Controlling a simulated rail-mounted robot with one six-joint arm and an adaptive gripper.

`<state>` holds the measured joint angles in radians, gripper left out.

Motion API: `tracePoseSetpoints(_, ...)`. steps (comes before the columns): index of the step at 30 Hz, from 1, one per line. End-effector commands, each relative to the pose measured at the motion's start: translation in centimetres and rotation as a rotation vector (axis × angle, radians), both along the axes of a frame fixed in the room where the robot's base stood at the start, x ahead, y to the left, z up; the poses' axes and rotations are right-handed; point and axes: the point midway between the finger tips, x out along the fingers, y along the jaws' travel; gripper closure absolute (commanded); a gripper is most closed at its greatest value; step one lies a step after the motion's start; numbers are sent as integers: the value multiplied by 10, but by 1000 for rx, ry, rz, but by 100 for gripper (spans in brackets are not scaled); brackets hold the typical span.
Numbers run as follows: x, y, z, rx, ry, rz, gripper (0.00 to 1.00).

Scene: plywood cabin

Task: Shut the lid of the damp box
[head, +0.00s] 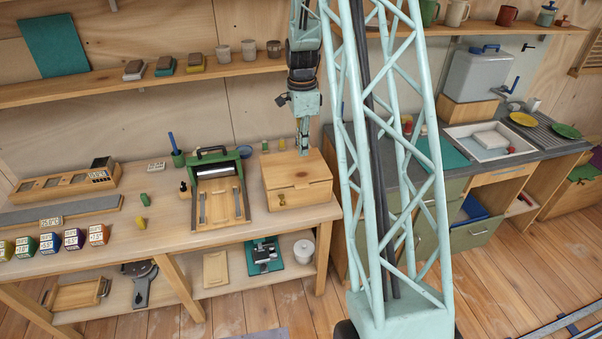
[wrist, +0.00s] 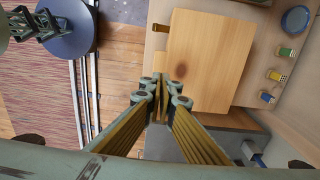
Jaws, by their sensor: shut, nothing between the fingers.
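The damp box (head: 305,198) is a pale wooden box on the workbench, with a small knob on its front. Its lid (head: 292,172) lies flat across the top in the head view, and I see no clear gap under it. In the wrist view the lid (wrist: 205,60) is a broad plain wooden panel. My gripper (head: 303,151) points down over the back part of the lid in the head view. In the wrist view my gripper (wrist: 160,82) is shut and empty, its fingertips by the panel's edge. I cannot tell whether they touch it.
A green-framed press-like tool (head: 218,190) stands left of the box. Small coloured blocks (head: 74,239) and a compartment tray (head: 65,183) are further left on the bench (head: 170,243). A shelf (head: 140,83) runs above. A sink counter (head: 460,160) is to the right.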

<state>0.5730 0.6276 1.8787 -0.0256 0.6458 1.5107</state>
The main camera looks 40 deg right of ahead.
Motion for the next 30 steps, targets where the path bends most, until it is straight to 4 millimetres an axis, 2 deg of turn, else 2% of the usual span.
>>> tracePoseSetpoints(4,3,2,5,22,18,3,100)
tracePoseSetpoints(20,4,4,3,30,25,4,100)
tracePoseSetpoints(30,3,4,-12,31,26,4,100)
